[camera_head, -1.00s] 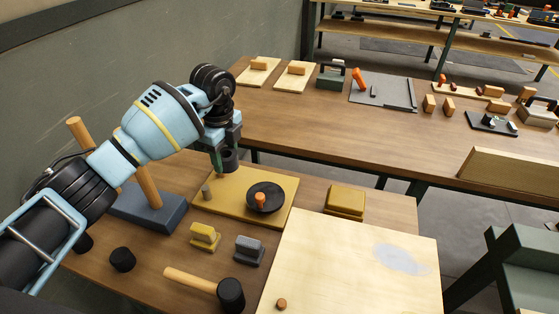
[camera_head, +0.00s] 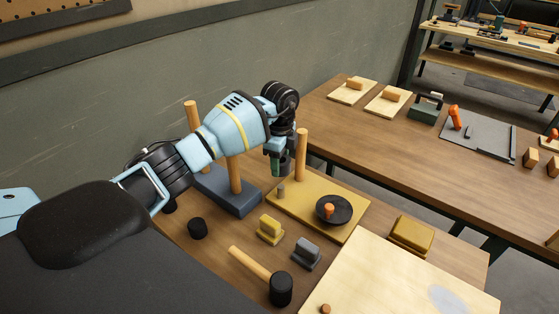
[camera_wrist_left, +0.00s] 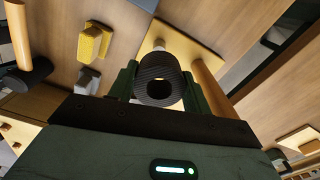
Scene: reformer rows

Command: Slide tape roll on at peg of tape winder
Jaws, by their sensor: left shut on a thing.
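My left gripper (camera_head: 281,160) is shut on the dark tape roll (camera_wrist_left: 155,82), a ribbed black ring whose hole shows in the left wrist view. The roll is held in the air above the back of the tape winder, a yellow board (camera_head: 330,207). The tall wooden peg (camera_head: 301,152) stands upright on the board, just right of the gripper in the head view. The peg (camera_wrist_left: 208,85) also shows beside the roll in the left wrist view; the roll is not around it. A short grey peg (camera_head: 281,191) and a black disc (camera_head: 343,214) with an orange knob (camera_head: 329,210) are on the board.
A blue-grey base with wooden posts (camera_head: 228,198) stands left of the board. A yellow block (camera_head: 270,230), a grey block (camera_head: 306,252) and a mallet (camera_head: 280,288) lie in front. A yellow box (camera_head: 411,235) and pale panel (camera_head: 400,285) are to the right.

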